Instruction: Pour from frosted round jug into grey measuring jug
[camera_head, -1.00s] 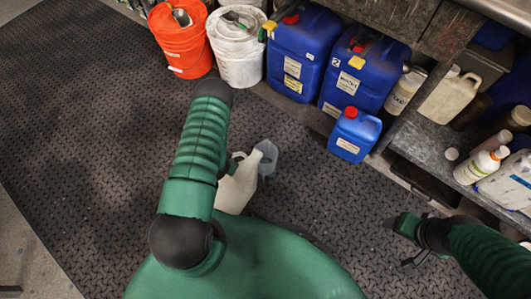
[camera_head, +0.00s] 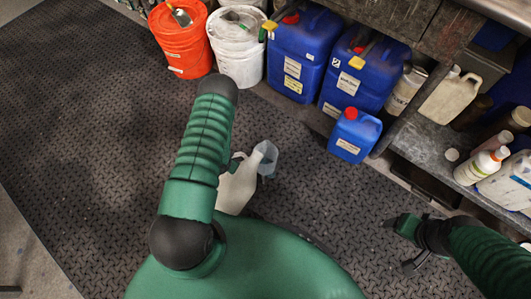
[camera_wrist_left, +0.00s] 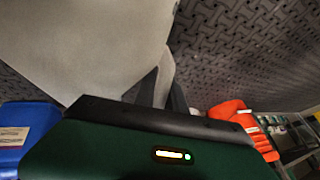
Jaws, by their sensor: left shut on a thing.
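The frosted round jug (camera_head: 237,187) is whitish and tilted, with its neck toward the upper right. Its neck is at the mouth of the grey measuring jug (camera_head: 267,158), which stands on the floor mat; I cannot tell whether they touch. My left gripper (camera_head: 237,160) is shut on the frosted jug, mostly hidden behind my arm. In the left wrist view the frosted jug (camera_wrist_left: 85,45) fills the upper left, close to the gripper (camera_wrist_left: 165,90). Whether liquid is flowing cannot be seen. My right gripper (camera_head: 402,245) is at the lower right, empty, with its fingers apart.
An orange bucket (camera_head: 182,45), a white bucket (camera_head: 237,62) and two large blue canisters (camera_head: 298,60) line the back. A small blue canister (camera_head: 354,135) with a red cap stands right of the measuring jug. A shelf (camera_head: 430,148) with bottles is at right. The mat at left is clear.

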